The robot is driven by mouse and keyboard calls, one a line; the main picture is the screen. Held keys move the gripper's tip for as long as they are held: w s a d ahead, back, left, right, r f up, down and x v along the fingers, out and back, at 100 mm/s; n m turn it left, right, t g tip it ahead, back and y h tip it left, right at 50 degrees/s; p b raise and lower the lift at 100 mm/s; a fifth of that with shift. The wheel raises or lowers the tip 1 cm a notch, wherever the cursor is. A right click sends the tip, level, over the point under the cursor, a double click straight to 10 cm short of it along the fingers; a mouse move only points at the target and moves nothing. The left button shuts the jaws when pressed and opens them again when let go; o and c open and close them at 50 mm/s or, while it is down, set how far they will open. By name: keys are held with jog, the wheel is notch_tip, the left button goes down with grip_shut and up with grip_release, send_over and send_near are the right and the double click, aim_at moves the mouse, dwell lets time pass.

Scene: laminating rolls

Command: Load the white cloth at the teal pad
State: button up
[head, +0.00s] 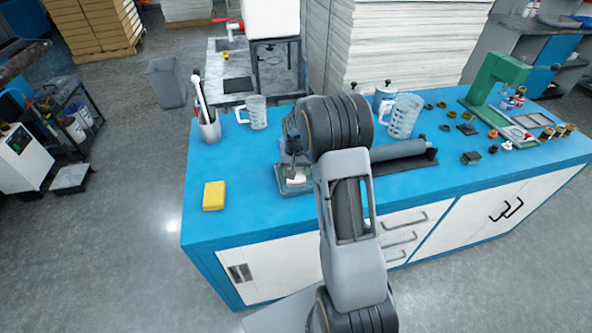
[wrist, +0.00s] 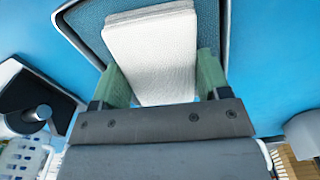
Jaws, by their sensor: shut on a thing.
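The white cloth (wrist: 150,45) is a folded, textured pad of fabric between the two green fingers of my gripper (wrist: 162,72) in the wrist view. The fingers press on its two sides. Behind it is the teal pad (wrist: 208,28), set in a tray with a pale rim. The cloth covers the middle of the pad; whether it rests on it or hangs just above, I cannot tell. In the head view, my gripper (head: 293,165) points down over the tray, with a bit of white cloth (head: 297,178) showing beneath it. My arm hides part of the tray.
A yellow sponge (head: 214,195) lies left of the tray. A cup with a brush (head: 209,127) and a measuring jug (head: 257,112) stand behind. A larger jug (head: 405,115) and a dark roller (head: 398,150) are to the right. A green press (head: 495,80) stands far right.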

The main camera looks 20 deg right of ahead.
dwell(0.5)
jog(key=shift+r+p, duration=2.3)
jog(key=shift+r, duration=1.15)
